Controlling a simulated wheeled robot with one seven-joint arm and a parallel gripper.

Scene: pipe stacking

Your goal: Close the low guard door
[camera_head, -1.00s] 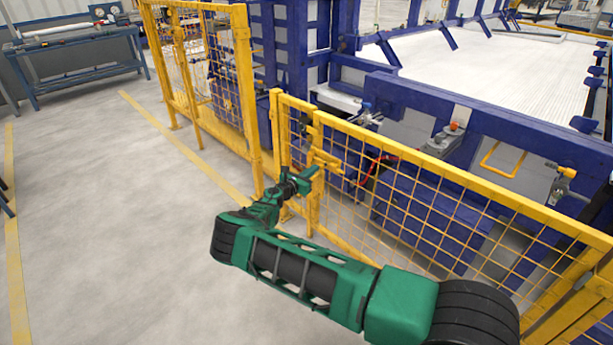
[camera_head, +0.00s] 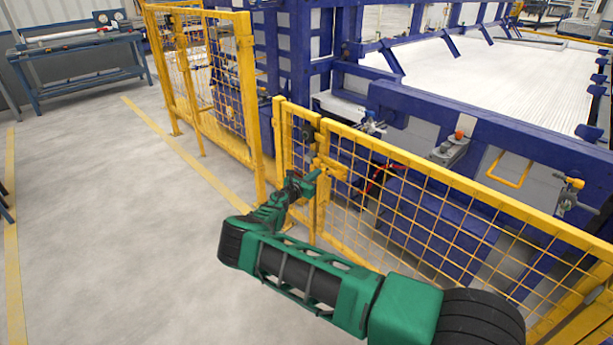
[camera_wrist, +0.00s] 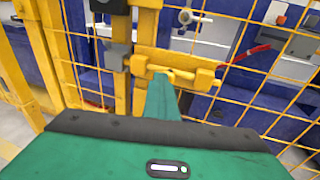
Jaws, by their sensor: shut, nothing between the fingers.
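The low guard door (camera_head: 440,200) is a yellow frame with wire mesh, at the right in the head view. Its left edge stands close beside the post of a short fixed mesh panel (camera_head: 292,140); I cannot tell whether it is fully shut. A yellow latch piece (camera_head: 330,168) sits on that edge and shows larger in the wrist view (camera_wrist: 190,68). My gripper (camera_head: 316,175) is shut and empty, its narrow green tip (camera_wrist: 161,84) at the latch's yellow handle (camera_wrist: 180,75). Contact is hard to tell.
A black box (camera_head: 308,132) is on the post beside the door. Blue machine framing (camera_head: 480,135) stands behind the door. A taller yellow fence (camera_head: 250,90) is to the left. A blue workbench (camera_head: 85,75) stands at the far left. Grey floor (camera_head: 90,220) there is clear.

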